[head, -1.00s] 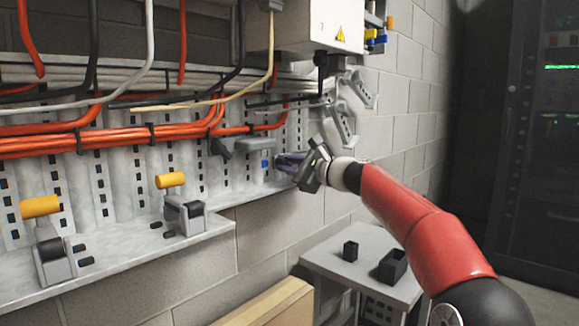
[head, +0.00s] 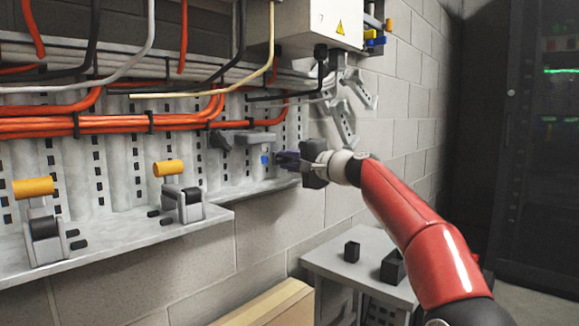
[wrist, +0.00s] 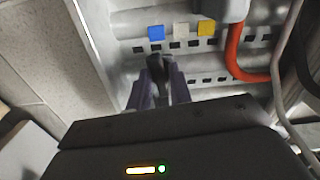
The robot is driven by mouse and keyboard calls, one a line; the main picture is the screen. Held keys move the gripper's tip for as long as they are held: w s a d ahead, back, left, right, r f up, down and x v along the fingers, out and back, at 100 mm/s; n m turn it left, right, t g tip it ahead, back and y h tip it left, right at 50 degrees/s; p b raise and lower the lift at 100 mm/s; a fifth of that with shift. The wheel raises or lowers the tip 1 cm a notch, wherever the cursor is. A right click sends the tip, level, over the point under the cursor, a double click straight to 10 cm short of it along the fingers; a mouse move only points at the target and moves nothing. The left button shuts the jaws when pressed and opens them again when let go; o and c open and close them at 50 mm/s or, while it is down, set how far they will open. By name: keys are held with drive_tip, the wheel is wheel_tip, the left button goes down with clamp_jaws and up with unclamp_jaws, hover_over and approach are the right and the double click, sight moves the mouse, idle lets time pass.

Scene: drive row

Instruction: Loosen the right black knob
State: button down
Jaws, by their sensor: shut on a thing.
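The right black knob (wrist: 156,66) shows in the wrist view as a dark shape between my two fingers, against the pale slotted panel. My gripper (wrist: 160,88) is shut on it. In the head view my gripper (head: 284,158) reaches the panel from the right, beside a small blue tag (head: 265,160). The fingers and gripper body hide the knob there. Another black knob (head: 220,141) sits further left on the panel, clear of my gripper, next to a grey block (head: 255,138).
Orange cables (head: 110,124) run along the panel above a metal ledge (head: 110,236). Two yellow-handled clamps (head: 186,200) stand on the ledge. A grey box (head: 318,25) hangs above. A small table (head: 350,245) with black boxes stands below my arm.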

drive_tip(key=shift+f+n+b, duration=0.15)
drive_tip(key=shift+n+b, duration=0.4)
drive_tip(key=shift+n, duration=1.55)
drive_tip(key=shift+f+n+b, duration=0.1)
drive_tip(key=shift+n+b, duration=0.45)
drive_tip(key=shift+n, duration=1.55)
drive_tip(key=c, duration=1.5)
unclamp_jaws()
drive_tip(key=shift+o, duration=0.2)
drive_tip(key=shift+d+r, duration=0.1)
drive_tip(key=shift+d, duration=0.05)
drive_tip(key=b+v, duration=0.1)
drive_tip(key=v, duration=0.6)
drive_tip(key=shift+s+d, duration=0.2)
